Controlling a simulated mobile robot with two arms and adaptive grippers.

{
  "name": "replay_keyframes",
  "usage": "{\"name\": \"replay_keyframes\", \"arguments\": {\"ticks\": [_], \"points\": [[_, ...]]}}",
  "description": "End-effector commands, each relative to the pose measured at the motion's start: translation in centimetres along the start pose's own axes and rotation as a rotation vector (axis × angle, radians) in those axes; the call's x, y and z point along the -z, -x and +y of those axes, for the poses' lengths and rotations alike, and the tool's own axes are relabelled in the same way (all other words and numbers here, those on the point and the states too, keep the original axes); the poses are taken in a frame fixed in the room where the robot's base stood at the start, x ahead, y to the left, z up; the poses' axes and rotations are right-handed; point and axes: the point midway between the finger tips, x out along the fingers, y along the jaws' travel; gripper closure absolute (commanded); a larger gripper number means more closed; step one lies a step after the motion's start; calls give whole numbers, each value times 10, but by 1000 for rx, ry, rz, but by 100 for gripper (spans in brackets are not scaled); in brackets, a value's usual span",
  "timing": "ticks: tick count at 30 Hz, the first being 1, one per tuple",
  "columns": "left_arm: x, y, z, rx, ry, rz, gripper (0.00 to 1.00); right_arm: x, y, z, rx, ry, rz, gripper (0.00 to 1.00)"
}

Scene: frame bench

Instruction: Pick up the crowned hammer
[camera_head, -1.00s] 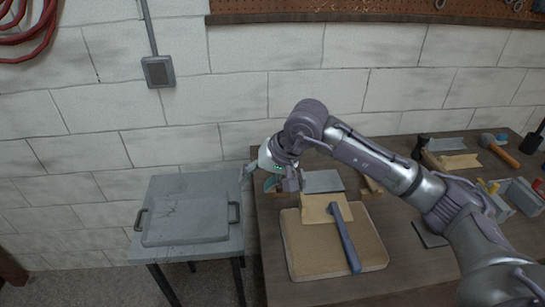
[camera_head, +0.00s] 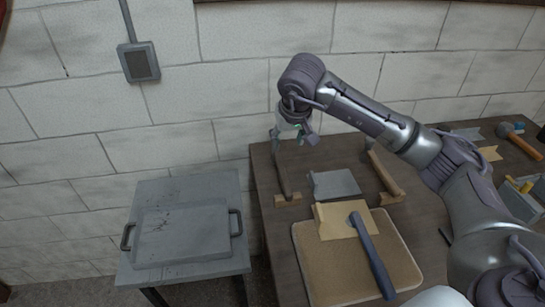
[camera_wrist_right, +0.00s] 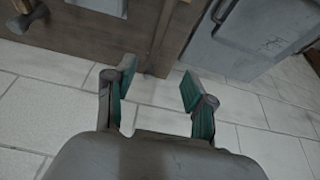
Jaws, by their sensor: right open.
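Several hammer-like tools lie on the workbench, and I cannot tell which is the crowned one. A blue-handled one (camera_head: 372,254) lies across tan paper on the brown mat. A dark-handled tool (camera_head: 282,172) stands out at the back left on a small wooden block. A wooden-handled tool (camera_head: 384,174) lies right of the grey sheet. A brown-handled hammer (camera_head: 522,144) lies far right. My right gripper (camera_head: 296,136) is open and empty, near the back-left corner; its spread fingers show in the right wrist view (camera_wrist_right: 158,92). My left gripper is out of view.
The workbench (camera_head: 270,240) stands against the white block wall (camera_head: 190,110). A grey sheet (camera_head: 335,184) and tan paper (camera_head: 342,222) lie mid-bench.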

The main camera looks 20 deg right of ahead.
Motion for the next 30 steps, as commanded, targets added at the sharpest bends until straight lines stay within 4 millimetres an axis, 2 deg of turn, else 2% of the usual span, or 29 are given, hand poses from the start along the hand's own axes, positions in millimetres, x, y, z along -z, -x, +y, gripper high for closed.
{"name": "replay_keyframes", "arguments": {"ticks": [1,6,13,17,25,30], "points": [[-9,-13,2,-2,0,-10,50,-5,-12,0,0,0,0,46],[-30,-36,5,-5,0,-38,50,-14,-34,0,1,0,0,46],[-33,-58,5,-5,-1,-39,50,-23,-56,0,1,0,0,46],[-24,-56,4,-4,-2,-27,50,-23,-65,0,1,-2,-4,46],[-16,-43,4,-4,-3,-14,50,-24,-116,0,0,-1,-6,46],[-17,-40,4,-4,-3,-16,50,-22,-137,0,1,0,-2,46]]}}
